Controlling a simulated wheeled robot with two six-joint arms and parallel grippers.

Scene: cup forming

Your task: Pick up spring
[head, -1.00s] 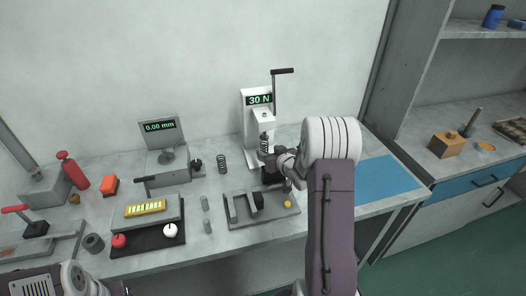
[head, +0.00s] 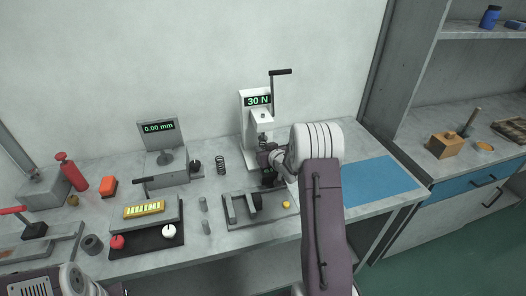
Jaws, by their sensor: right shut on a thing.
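A dark coil spring (head: 220,165) stands upright on the bench, left of the white force tester (head: 252,118) that reads 30 N. My right gripper (head: 265,157) is just in front of the tester's base, below its press head. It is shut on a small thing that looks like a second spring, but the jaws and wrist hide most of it. I cannot tell whether that thing touches the tester. My left arm shows at the bottom left, with its fingers out of the picture.
A gauge reading 0.00 mm (head: 159,140) stands left of the free spring. A blue mat (head: 372,184) on the right is clear.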

